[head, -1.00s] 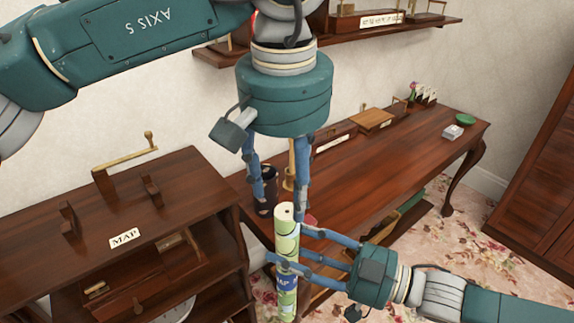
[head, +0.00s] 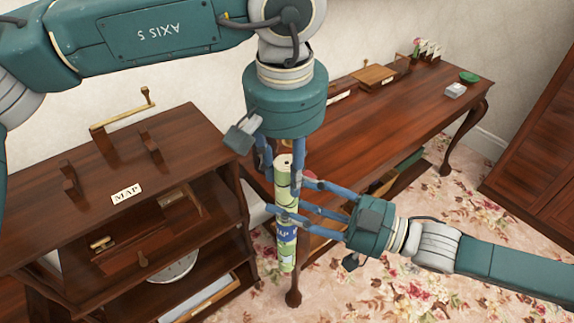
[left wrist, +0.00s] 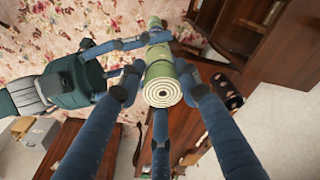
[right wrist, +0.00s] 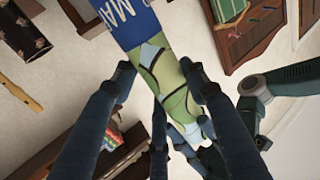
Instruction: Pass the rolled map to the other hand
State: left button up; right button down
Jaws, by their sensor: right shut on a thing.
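The rolled map (head: 286,250) is a green patterned tube with a blue label, held upright in front of the table. My right gripper (head: 290,204) is shut on it around its middle, above the label. My left gripper (head: 283,176) points down from above with its fingers around the map's top end, not visibly closed on it. In the left wrist view the map's spiral end (left wrist: 162,92) sits between the spread fingers. In the right wrist view the map (right wrist: 165,70) runs between my right fingers, with left fingertips near its lower end.
A dark wooden cabinet (head: 60,225) with a MAP label (head: 127,194) and upright brackets on top stands at the left. A long wooden table (head: 390,115) runs behind the map. Flowered carpet (head: 400,290) is free at the lower right.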

pick_arm(q)
jog(key=shift+w, duration=0.1)
jog(key=c, duration=0.4)
jog(key=shift+c, duration=0.3)
pick_arm(e)
jog(key=c, duration=0.9)
grip_release()
